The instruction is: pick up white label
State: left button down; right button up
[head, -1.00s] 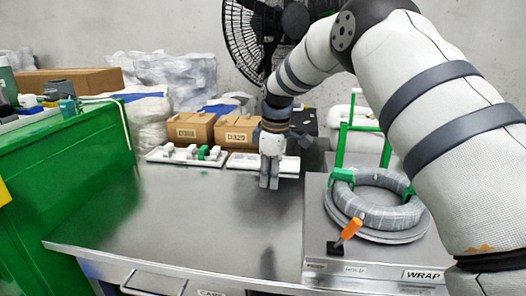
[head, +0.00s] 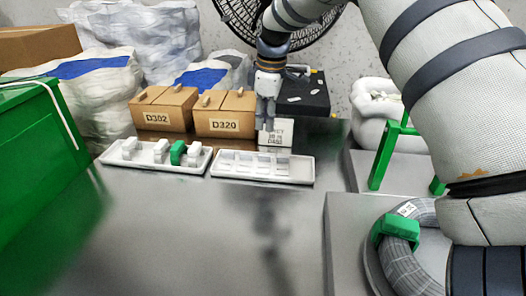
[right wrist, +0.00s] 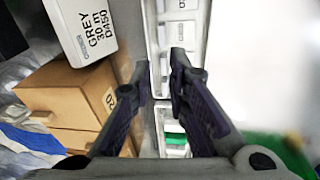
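My right gripper (head: 266,122) is pointing down beside the cardboard boxes, over the back of the right white tray (head: 262,179). In the right wrist view the gripper (right wrist: 159,66) is open, with nothing between its fingers and the white trays beyond. The right tray holds several small white pieces (head: 265,161); which of them is the label I cannot tell. A white card-like block (head: 283,134) with black print stands behind the right tray, partly hidden by the gripper. In the right wrist view the printed white block (right wrist: 84,28) reads "GREY 30 m D450". My left gripper is out of view.
The left white tray (head: 122,158) holds white pieces and a green one (head: 178,152). Cardboard boxes (head: 225,114) stand behind the trays. A grey cable coil (head: 407,268) with a green clamp lies front right. A green bin (head: 40,150) is left. The middle tabletop is clear.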

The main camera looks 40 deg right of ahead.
aim_at(265, 155)
jog(key=f, duration=0.4)
jog(key=f+b, duration=0.1)
jog(key=f, duration=0.2)
jog(key=w+d+f, duration=0.1)
jog(key=f, duration=0.3)
jog(key=shift+f, duration=0.3)
jog(key=shift+a, duration=0.1)
jog(key=shift+c, duration=0.6)
grip_shut()
